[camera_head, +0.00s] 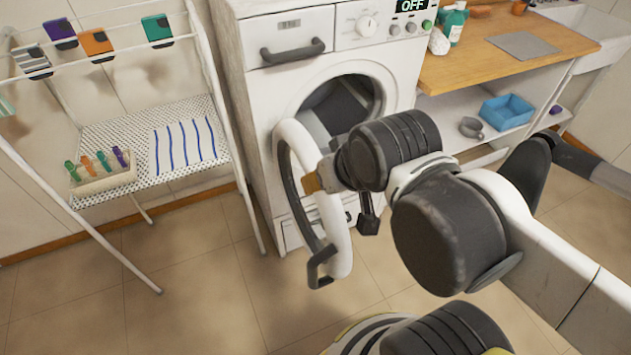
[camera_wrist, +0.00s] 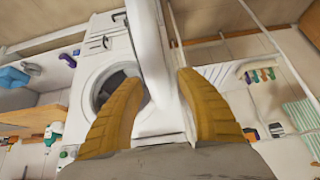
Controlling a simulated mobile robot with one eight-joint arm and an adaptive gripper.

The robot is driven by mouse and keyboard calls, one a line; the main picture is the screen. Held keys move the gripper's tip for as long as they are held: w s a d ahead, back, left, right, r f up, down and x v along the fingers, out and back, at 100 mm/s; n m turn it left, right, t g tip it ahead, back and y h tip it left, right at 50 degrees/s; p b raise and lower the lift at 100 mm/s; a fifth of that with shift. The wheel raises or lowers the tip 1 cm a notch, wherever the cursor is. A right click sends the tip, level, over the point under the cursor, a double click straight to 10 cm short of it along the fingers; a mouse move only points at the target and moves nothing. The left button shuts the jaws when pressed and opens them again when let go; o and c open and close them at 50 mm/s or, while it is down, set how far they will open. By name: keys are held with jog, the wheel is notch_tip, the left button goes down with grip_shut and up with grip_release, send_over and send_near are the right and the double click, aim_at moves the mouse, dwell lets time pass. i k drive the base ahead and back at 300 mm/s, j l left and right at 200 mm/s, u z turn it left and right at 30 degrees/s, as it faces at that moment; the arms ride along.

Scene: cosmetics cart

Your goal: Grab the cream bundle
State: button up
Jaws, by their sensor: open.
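My gripper (camera_head: 314,181) is at the washing machine's open round door (camera_head: 338,235), well to the left of and below the bundle. In the wrist view my gripper (camera_wrist: 158,82) has its two yellow fingers apart. The white door rim (camera_wrist: 150,45) shows between them; whether they touch it I cannot tell. No bundle shows between the fingers.
The washing machine (camera_head: 262,110) stands open, its drum dark inside. The wooden counter (camera_head: 460,75) is at right, with a blue basket (camera_head: 507,111) on the shelf below. A drying rack (camera_head: 165,110) with cloths stands at left. The floor (camera_head: 180,290) at front left is clear.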

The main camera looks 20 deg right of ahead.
aim_at(438, 43)
jog(key=z, duration=1.35)
jog(key=i+l, duration=0.2)
jog(key=i, duration=0.4)
jog(key=i+l+z, duration=0.15)
jog(key=i, duration=0.45)
jog(key=i+l, duration=0.25)
jog(key=i, duration=0.3)
jog(key=i+l+z, duration=0.15)
jog(key=i, duration=0.45)
